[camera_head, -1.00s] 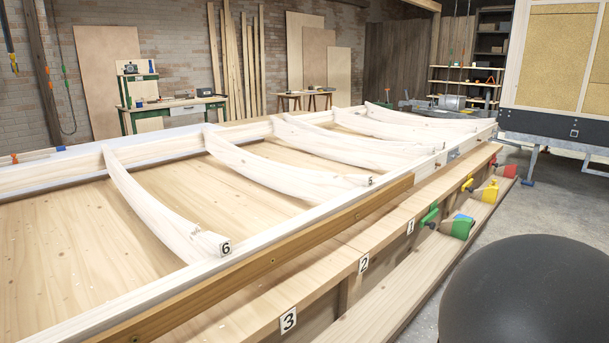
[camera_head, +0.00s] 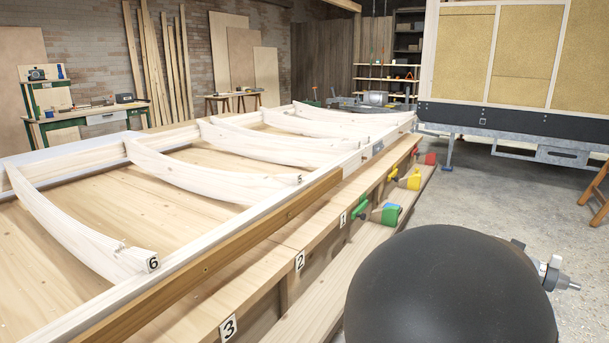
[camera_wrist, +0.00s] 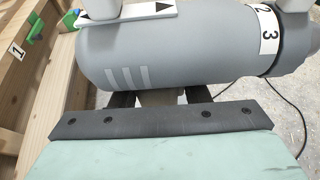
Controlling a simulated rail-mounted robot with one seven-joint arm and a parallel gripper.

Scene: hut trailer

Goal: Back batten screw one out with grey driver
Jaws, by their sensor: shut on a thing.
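The grey driver (camera_wrist: 175,55) fills the upper wrist view, a grey cylinder with white stripes and a ring numbered 2 and 3. My gripper (camera_wrist: 160,98) is shut on it. In the head view the driver's metal nose (camera_head: 568,283) points right from behind my large dark rounded part. The brown batten (camera_head: 240,242) runs along the near edge of the white timber frame. Small dark screw spots show on it, one at the middle (camera_head: 206,269) and one farther along (camera_head: 289,214). The driver is apart from the batten, to its right.
The bench front carries number plates 1 (camera_head: 343,219), 2 (camera_head: 300,260) and 3 (camera_head: 228,328). Green (camera_head: 386,213), yellow (camera_head: 411,180) and red (camera_head: 427,158) items stand on the lower ledge (camera_head: 325,290). Curved ribs (camera_head: 85,240) cross the frame. Floor at right is open, with a wooden stand (camera_head: 597,195) at the edge.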

